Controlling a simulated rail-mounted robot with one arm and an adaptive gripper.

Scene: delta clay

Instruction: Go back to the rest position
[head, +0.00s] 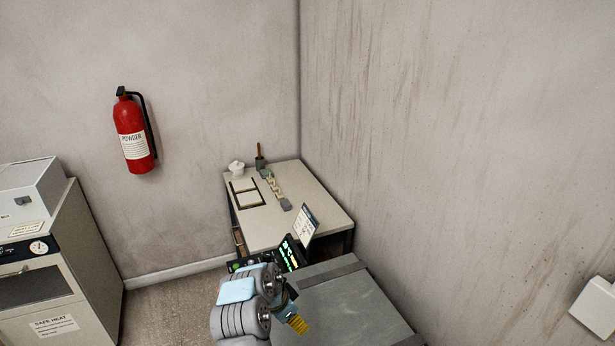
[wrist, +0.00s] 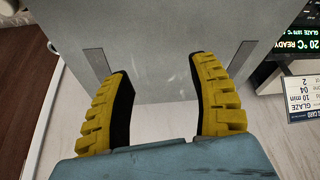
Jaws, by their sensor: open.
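My gripper (wrist: 162,90) shows in the wrist view with its two yellow, black-lined fingers spread apart and nothing between them. It points at a plain grey surface (wrist: 145,35).
A desk (head: 310,218) in the corner bears a dark frame, a white lidded pot (head: 236,167) and a pen cup (head: 260,161). A card (head: 302,224) and a lit display (head: 291,253) stand at its near edge. A cabinet (head: 60,290) is at left; a fire extinguisher (head: 133,135) hangs on the wall.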

